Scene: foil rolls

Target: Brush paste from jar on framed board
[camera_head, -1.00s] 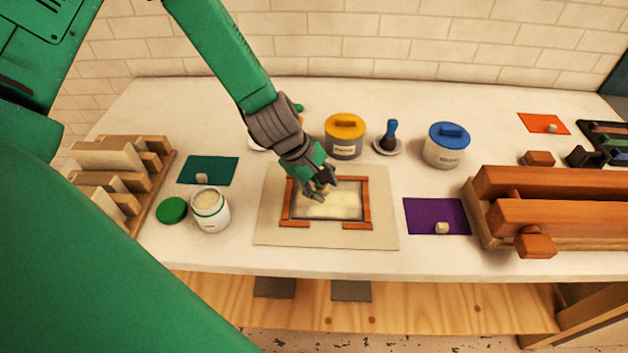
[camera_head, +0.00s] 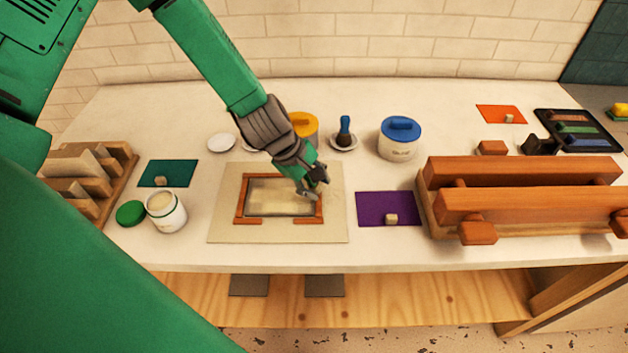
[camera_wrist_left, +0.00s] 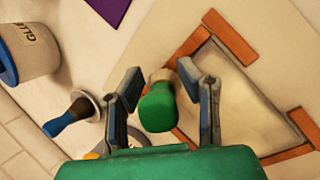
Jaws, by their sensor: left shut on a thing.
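My left gripper (camera_head: 315,188) is shut on a green-handled brush (camera_wrist_left: 158,105), whose pale end is partly hidden behind the handle. It is over the right side of the framed board (camera_head: 280,197), low near the surface; whether the bristles touch cannot be told. The board has a brown wooden frame with gaps, a cream surface inside, and lies on a beige sheet (camera_head: 225,228). The frame also shows in the left wrist view (camera_wrist_left: 230,38). The open white jar (camera_head: 167,214) with pale paste stands at the left, its green lid (camera_head: 130,213) beside it. My right gripper is not in view.
A yellow-lidded jar (camera_head: 303,126), a blue brush on a saucer (camera_head: 344,130) and a blue-lidded jar (camera_head: 400,140) stand behind. A purple mat (camera_head: 388,209) and wooden press (camera_head: 520,205) are right; a wooden rack (camera_head: 105,185) and teal mat (camera_head: 168,172) left.

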